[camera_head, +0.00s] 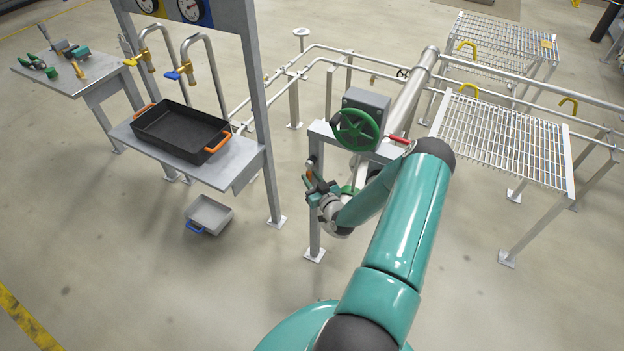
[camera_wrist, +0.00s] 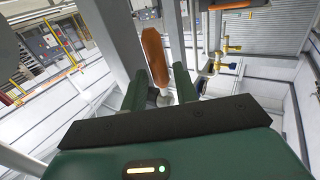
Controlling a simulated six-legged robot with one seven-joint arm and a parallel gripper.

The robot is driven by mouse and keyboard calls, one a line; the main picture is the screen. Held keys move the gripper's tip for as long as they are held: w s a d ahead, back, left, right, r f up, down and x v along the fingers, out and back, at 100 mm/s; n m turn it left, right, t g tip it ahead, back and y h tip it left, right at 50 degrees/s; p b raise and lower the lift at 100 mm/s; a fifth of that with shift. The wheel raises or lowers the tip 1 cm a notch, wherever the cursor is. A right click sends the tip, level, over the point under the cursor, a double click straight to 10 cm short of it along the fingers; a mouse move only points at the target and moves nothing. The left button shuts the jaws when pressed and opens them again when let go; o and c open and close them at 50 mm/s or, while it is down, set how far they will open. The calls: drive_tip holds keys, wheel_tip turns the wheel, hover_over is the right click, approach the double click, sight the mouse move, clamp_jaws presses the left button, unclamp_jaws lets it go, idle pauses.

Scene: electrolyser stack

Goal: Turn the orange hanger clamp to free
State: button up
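The orange hanger clamp handle (camera_wrist: 155,55) stands nearly upright between the two green fingers of my gripper (camera_wrist: 159,75) in the wrist view. A pale metal neck shows at its lower end. Narrow gaps seem to show beside the handle, so my gripper looks open around it. In the head view my gripper (camera_head: 314,184) is beside the front post of the pipe stand, with a small bit of the orange handle (camera_head: 309,173) by the fingers. My wrist and arm hide much of the clamp's surroundings there.
A green handwheel (camera_head: 357,130) on a grey box and a red lever (camera_head: 398,140) sit just above my gripper. A black tray (camera_head: 158,137) rests on the shelf at left, a small grey tray (camera_head: 209,214) on the floor below. Gratings (camera_head: 505,140) stand at right. Front floor is clear.

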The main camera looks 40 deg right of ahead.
clamp_jaws()
drive_tip(key=shift+s, duration=0.1)
wheel_tip(320, 180, up, 7)
drive_tip(key=s+d+n+g+h, duration=0.1)
drive_tip(key=n+g, duration=0.5)
drive_tip(key=g, duration=0.9)
drive_tip(key=shift+s+n+h, duration=0.3)
drive_tip(key=shift+s+h, duration=0.2)
drive_tip(key=shift+s, duration=0.35)
drive_tip(key=shift+o, duration=1.7)
unclamp_jaws()
